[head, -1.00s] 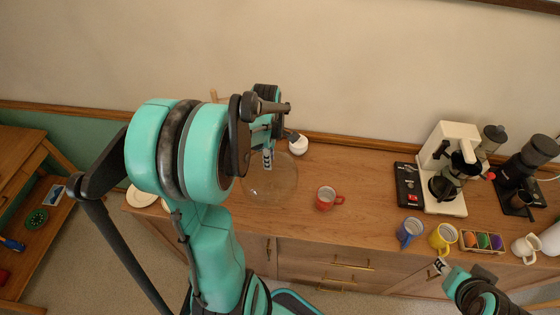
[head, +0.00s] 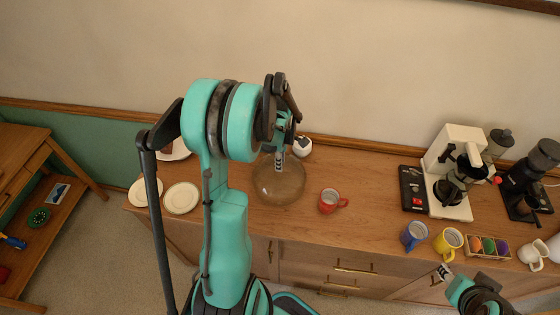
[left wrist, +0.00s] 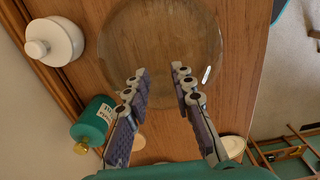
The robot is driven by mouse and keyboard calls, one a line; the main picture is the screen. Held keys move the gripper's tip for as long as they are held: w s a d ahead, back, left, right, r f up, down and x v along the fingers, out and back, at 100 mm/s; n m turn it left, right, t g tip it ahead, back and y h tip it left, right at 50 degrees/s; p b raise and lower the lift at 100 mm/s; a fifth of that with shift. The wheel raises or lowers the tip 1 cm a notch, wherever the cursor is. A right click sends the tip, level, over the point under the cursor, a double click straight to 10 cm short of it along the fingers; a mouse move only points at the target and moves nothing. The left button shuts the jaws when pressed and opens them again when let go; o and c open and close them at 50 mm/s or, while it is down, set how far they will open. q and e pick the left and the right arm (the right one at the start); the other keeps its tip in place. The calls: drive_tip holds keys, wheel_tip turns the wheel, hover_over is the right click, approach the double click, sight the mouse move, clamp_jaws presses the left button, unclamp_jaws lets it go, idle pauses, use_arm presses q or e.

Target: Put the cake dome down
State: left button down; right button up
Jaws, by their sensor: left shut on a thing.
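The clear glass cake dome (head: 283,187) is over the wooden sideboard top, left of the red mug. In the left wrist view the dome (left wrist: 160,22) shows as a wide round glass outline with wood grain visible through it. My left gripper (head: 279,160) is above the dome, pointing down. Whether the rim touches the wood I cannot tell. My right gripper (head: 443,272) is at the lower right, before the sideboard's front.
The red mug (head: 331,201) is right of the dome; a white lidded pot (head: 302,146) is behind it. Plates (head: 181,198) lie to the left. A teal canister (left wrist: 95,121) shows in the wrist view. Coffee machine (head: 455,170), blue mug (head: 414,235) and yellow mug (head: 448,242) stand right.

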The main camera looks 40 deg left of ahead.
use_arm(q)
drive_tip(key=shift+f, duration=0.2)
drive_tip(key=c, duration=1.3)
unclamp_jaws()
drive_tip(key=shift+r, duration=0.15)
drive_tip(key=shift+r, duration=0.25)
wheel_tip(320, 180, up, 12)
drive_tip(key=f+p, duration=0.1)
drive_tip(key=p, duration=0.1)
drive_tip(key=s+d+r+m+t, duration=0.2)
drive_tip(key=s+d+m, duration=0.1)
drive_tip(key=d+m, duration=0.4)
drive_tip(key=s+d+r+m+t, duration=0.2)
drive_tip(key=s+d+m, duration=0.1)
drive_tip(key=d+m, duration=0.4)
drive_tip(key=s+d+r+m+t, duration=0.2)
drive_tip(key=s+d+m+t, duration=0.1)
drive_tip(key=d+m, duration=0.4)
drive_tip(key=shift+s+r+m, duration=0.1)
drive_tip(key=shift+s+m, duration=0.2)
drive_tip(key=shift+m, duration=0.4)
drive_tip(key=shift+s+r+m, duration=0.1)
drive_tip(key=shift+s+m, duration=0.15)
drive_tip(key=shift+m, duration=0.45)
